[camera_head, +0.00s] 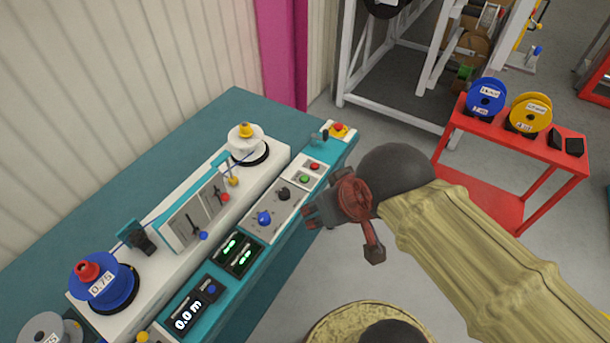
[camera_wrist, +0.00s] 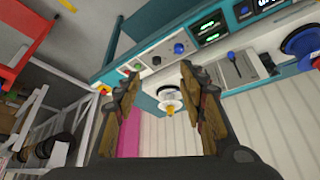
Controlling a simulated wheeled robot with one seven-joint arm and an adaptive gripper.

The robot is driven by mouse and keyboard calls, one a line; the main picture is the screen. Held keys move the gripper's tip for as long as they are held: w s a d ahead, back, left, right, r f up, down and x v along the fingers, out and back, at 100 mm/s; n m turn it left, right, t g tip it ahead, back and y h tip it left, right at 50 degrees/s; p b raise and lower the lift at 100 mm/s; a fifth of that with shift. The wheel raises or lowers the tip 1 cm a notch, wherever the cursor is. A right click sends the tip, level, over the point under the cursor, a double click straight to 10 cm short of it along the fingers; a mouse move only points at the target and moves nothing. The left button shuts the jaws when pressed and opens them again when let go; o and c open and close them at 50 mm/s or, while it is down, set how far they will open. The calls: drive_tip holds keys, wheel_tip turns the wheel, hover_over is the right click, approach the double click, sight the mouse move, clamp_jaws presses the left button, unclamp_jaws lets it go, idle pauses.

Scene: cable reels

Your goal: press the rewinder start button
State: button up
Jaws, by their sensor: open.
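The rewinder's control strip (camera_head: 262,248) runs along the bench front. A green button (camera_head: 304,179) sits on a white panel beside a red button (camera_head: 314,166); I cannot read which is labelled start. The green button also shows in the wrist view (camera_wrist: 137,66), near the left finger. My gripper (camera_head: 318,209) is open and empty, to the right of and in front of the button panel, apart from it as far as I can tell. Its two fingers also show in the wrist view (camera_wrist: 160,80), with a gap between them.
Near the buttons are a black knob (camera_head: 284,194), a blue knob (camera_head: 264,218) and a red-yellow emergency stop (camera_head: 338,130). A blue reel (camera_head: 108,285) and a white reel (camera_head: 246,148) stand on the rewinder. A red cart (camera_head: 515,130) with reels is at right.

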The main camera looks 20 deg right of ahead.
drive_tip(key=shift+c, duration=0.8)
